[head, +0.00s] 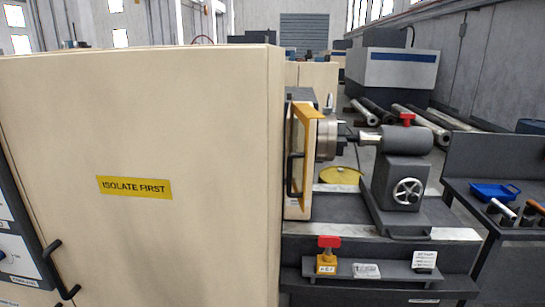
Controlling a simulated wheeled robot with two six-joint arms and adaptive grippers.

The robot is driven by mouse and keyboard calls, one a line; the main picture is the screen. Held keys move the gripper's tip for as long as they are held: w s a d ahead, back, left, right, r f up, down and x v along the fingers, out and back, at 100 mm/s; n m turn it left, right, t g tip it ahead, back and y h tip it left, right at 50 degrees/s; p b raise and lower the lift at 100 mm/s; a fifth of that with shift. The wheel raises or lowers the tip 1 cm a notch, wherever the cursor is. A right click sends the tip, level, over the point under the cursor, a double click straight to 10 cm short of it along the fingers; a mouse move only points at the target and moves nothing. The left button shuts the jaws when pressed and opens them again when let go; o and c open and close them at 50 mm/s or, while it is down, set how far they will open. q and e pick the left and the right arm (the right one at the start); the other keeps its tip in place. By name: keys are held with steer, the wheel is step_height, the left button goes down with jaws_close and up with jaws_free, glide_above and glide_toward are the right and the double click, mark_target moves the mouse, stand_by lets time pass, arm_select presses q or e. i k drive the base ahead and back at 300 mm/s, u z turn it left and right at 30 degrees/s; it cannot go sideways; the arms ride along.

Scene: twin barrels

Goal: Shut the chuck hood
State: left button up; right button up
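The chuck hood (304,160) has a yellow frame, a pale panel and a dark upright handle (293,175). It stands on the lathe's left end, partly hidden by a large beige cabinet. The metal chuck (326,139) shows uncovered just right of the hood's frame. The hood looks open, but its hinge side is hidden. Neither of my grippers is in view.
The beige cabinet (190,110), labelled "ISOLATE FIRST", fills the left and blocks part of the lathe. Right of the chuck is a grey tailstock (404,165) with a handwheel. A front shelf (385,275) holds a red-handled key (328,254). A bench with a blue tray (494,192) stands right.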

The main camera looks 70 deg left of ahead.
mark_target(304, 111)
steer(key=u, duration=2.1)
steer(key=i, duration=0.5)
steer(key=u, duration=0.05)
steer(key=k, duration=0.4)
steer(key=z, duration=0.05)
